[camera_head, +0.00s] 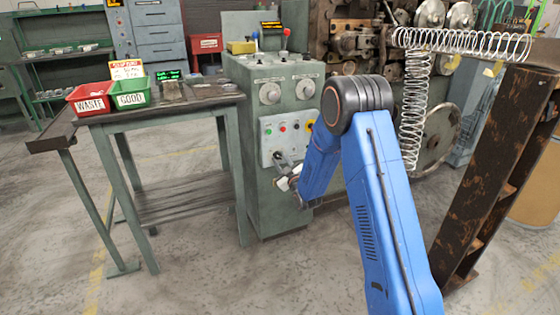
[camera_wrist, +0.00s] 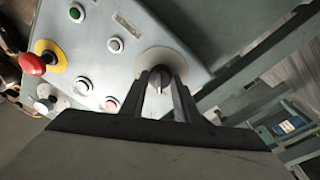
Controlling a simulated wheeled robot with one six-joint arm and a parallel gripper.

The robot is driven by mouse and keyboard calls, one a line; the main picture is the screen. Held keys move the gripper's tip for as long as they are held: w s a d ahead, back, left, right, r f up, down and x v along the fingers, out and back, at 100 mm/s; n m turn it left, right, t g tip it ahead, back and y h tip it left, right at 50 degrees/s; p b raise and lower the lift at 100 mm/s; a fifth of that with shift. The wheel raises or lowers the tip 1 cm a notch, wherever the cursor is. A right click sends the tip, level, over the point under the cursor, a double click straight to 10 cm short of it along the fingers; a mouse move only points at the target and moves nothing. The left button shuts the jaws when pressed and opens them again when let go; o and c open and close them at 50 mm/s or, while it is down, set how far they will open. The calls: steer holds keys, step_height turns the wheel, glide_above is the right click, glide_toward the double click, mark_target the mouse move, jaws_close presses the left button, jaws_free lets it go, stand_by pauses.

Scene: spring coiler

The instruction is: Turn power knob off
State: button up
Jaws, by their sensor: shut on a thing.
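The power knob (camera_wrist: 159,80) is a small dark knob on a pale round plate (camera_wrist: 163,60) near the corner of the control panel in the wrist view. My gripper (camera_wrist: 158,78) is at the knob, with one dark finger on each side, and is shut on it. The fingers hide part of the knob, so its exact turn position is hard to read. In the head view my gripper (camera_head: 284,180) reaches the lower part of the grey panel (camera_head: 270,138) on the green machine cabinet (camera_head: 240,95). The knob is hidden there.
A red emergency button (camera_wrist: 32,64) on a yellow base and several small buttons share the panel. Left of the cabinet stands a green table (camera_head: 195,104) with a red WASTE bin (camera_head: 90,104) and a green GOOD bin (camera_head: 131,100). A rusty frame (camera_head: 500,160) stands at right.

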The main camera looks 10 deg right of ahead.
steer(key=shift+f, duration=0.1)
stand_by(0.4)
steer(key=o, duration=1)
steer(key=shift+o, duration=0.2)
steer(key=shift+s, duration=0.15)
steer(key=v, duration=1.7)
steer(key=shift+d, duration=0.15)
